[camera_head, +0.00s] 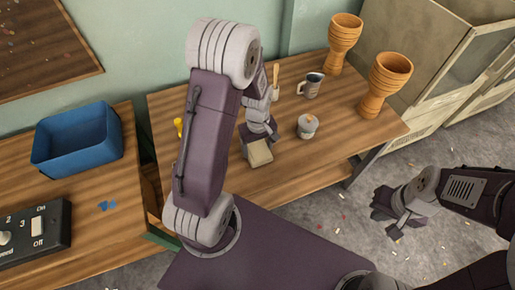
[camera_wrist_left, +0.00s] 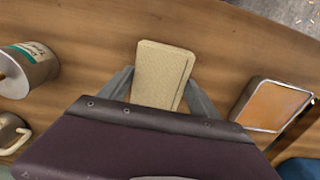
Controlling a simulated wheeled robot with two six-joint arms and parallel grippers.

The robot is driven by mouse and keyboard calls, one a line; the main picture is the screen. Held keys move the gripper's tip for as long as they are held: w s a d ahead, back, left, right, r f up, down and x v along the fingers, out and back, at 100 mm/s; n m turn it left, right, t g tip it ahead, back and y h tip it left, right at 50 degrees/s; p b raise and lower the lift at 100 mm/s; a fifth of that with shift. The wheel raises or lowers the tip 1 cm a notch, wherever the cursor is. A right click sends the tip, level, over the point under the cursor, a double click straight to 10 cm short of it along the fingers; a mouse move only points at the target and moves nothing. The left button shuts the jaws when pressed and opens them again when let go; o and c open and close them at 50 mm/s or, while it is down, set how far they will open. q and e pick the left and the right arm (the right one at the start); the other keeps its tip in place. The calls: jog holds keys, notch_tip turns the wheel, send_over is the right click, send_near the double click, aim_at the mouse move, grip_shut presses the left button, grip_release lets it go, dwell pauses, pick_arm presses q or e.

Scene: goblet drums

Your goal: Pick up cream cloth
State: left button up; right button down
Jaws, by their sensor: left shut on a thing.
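The cream cloth (camera_head: 259,153) is a small folded rectangular pad at the wooden table, near its front edge in the head view. In the left wrist view the cloth (camera_wrist_left: 162,72) sits between the two fingers of my left gripper (camera_wrist_left: 160,88). My left gripper (camera_head: 262,138) is shut on it, pointing down. I cannot tell whether the cloth touches the table or is slightly raised. My right gripper (camera_head: 397,212) hangs empty over the floor at the right, clear of the table; its finger opening is unclear.
Two turned wooden goblets (camera_head: 385,84) stand at the right end. An orange-filled square container (camera_wrist_left: 272,105) is close by in the wrist view. A blue tray (camera_head: 78,141) sits on the left table.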

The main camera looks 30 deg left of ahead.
aim_at(258, 149)
pick_arm(q)
notch_tip(258, 149, up, 4)
jog(key=shift+f+p, duration=0.15)
jog(key=shift+p, duration=0.4)
jog(key=s+d+r+p, duration=0.2)
jog(key=s+d+r, duration=0.4)
jog(key=s, duration=0.3)
jog(key=shift+s+d, duration=0.3)
jog(key=shift+d, duration=0.05)
